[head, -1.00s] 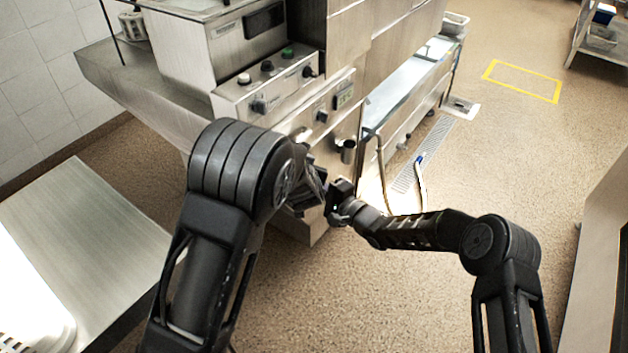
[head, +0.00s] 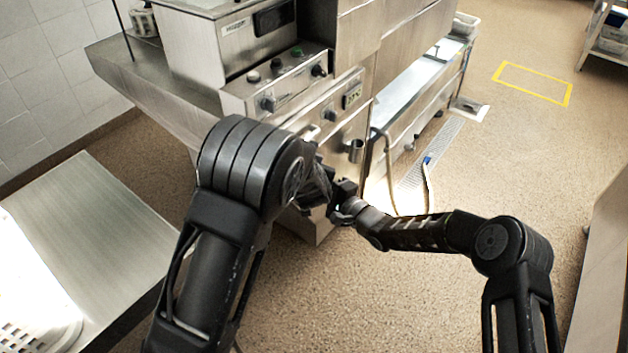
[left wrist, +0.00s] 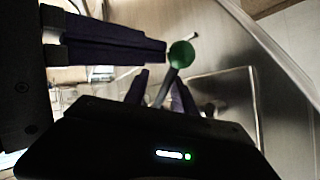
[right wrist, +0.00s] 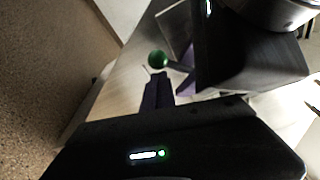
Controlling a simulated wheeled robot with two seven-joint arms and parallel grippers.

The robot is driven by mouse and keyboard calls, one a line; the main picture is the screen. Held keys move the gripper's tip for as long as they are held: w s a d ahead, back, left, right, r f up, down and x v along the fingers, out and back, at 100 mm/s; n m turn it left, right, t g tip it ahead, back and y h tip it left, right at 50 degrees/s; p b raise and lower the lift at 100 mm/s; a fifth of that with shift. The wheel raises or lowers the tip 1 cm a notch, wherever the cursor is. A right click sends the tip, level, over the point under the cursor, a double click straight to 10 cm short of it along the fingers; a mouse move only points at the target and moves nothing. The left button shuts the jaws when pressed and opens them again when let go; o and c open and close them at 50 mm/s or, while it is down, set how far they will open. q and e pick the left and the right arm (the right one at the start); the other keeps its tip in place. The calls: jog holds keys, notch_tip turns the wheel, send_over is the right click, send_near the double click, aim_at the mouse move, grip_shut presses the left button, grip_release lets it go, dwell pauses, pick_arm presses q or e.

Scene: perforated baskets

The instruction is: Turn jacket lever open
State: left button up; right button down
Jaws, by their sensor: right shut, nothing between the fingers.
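The jacket lever ends in a green ball knob, seen in the left wrist view (left wrist: 181,54) and the right wrist view (right wrist: 157,58). Its thin rod runs down from the ball in the left wrist view. My left gripper (left wrist: 160,78) is open, with the rod showing between its fingers; I cannot tell whether they touch it. My right gripper (right wrist: 159,76) is shut and empty, close beside the ball; its dark fingers also show left of the ball in the left wrist view. In the head view the lever is hidden behind my arms.
A steel machine (head: 225,45) with a panel of knobs (head: 268,103) stands in front of me. A hose (head: 391,180) hangs at its right side. A steel table (head: 95,215) with a white perforated basket (head: 40,315) is at lower left. Open floor lies right.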

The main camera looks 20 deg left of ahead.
pick_arm(q)
jog(key=shift+r, duration=0.1)
jog(key=v, duration=1.1)
jog(key=shift+s, duration=0.45)
jog(key=shift+r, duration=0.1)
